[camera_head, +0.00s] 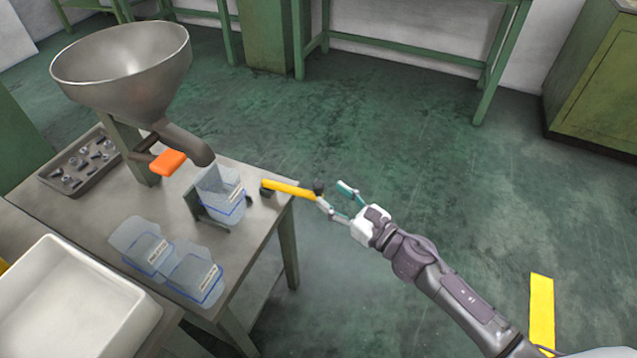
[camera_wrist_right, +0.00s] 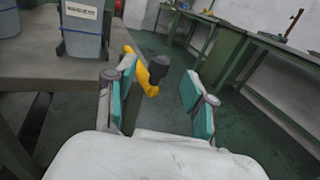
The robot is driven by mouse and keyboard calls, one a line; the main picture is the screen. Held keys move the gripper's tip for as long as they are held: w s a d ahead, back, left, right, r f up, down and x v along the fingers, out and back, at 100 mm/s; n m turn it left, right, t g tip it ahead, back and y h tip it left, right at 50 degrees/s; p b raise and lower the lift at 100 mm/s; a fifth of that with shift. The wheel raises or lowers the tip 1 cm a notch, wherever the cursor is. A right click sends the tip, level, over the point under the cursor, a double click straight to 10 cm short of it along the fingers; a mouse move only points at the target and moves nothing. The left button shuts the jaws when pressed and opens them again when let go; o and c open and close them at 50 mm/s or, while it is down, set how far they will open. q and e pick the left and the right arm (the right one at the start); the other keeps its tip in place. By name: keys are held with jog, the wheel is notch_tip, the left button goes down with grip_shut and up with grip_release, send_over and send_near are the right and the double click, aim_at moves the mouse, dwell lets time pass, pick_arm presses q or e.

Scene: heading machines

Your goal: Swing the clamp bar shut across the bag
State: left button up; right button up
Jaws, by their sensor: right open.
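The yellow clamp bar (camera_head: 288,188) sticks out to the right from its stand, past the table edge, with a dark knob (camera_head: 318,187) at its free end. It points away from the bag (camera_head: 222,194), a clear bag with blue edging and a label under the hopper spout. My right gripper (camera_head: 340,199) is open beside the knob end. In the right wrist view the open gripper (camera_wrist_right: 162,88) has the bar (camera_wrist_right: 141,72) and knob (camera_wrist_right: 157,67) between and beyond its fingers, nearer the left finger. I cannot tell whether they touch. My left gripper is not in view.
A steel hopper (camera_head: 122,70) with an orange handle (camera_head: 167,162) stands over the table (camera_head: 262,222). Two more bags (camera_head: 147,247) (camera_head: 197,276) lie nearer. A parts tray (camera_head: 82,163) is at left and a white bin (camera_head: 140,318) in front. Floor right of the table is open.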

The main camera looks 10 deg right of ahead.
aim_at(323, 189)
jog(key=x, duration=0.5)
jog(key=shift+w+a, duration=0.15)
grip_shut()
